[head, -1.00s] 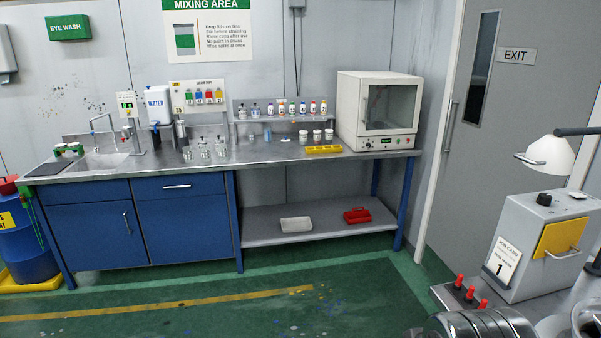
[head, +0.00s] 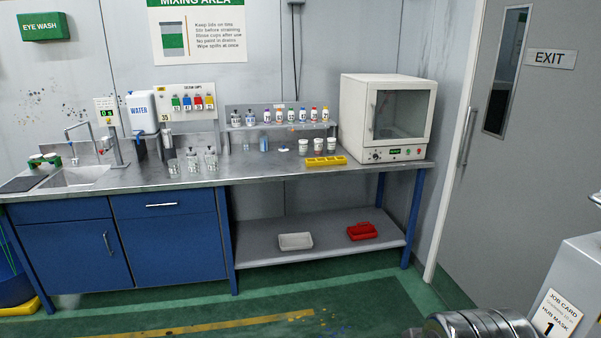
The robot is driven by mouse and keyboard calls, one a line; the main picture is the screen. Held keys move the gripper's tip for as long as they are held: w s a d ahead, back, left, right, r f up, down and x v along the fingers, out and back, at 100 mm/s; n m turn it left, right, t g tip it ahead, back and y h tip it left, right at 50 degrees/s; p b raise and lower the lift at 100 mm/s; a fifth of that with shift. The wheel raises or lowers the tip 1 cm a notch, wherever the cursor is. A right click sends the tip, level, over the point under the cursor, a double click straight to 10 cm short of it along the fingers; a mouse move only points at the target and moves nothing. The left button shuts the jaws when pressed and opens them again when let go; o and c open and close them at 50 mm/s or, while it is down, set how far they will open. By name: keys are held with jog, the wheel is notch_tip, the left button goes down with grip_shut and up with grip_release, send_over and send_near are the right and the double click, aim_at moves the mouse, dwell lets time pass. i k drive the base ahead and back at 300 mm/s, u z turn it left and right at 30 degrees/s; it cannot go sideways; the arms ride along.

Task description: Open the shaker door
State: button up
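A white box-shaped machine, which looks like the shaker (head: 357,100), stands on the right end of the metal bench. Its front door (head: 401,114) has a glass pane and looks shut. A vertical handle (head: 373,117) shows at the left side of the door. A knob and a small green display sit on the panel below the door. The inside is hard to make out through the glass. My gripper is not in view.
The bench (head: 262,166) carries bottles, cups and a yellow tray (head: 326,162) left of the machine. A grey exit door (head: 530,110) is at the right. A cabinet with a job card (head: 556,315) stands lower right. Green floor (head: 300,305) lies open before the bench.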

aim_at(373, 88)
jog(key=i, duration=3.15)
jog(key=u, duration=2)
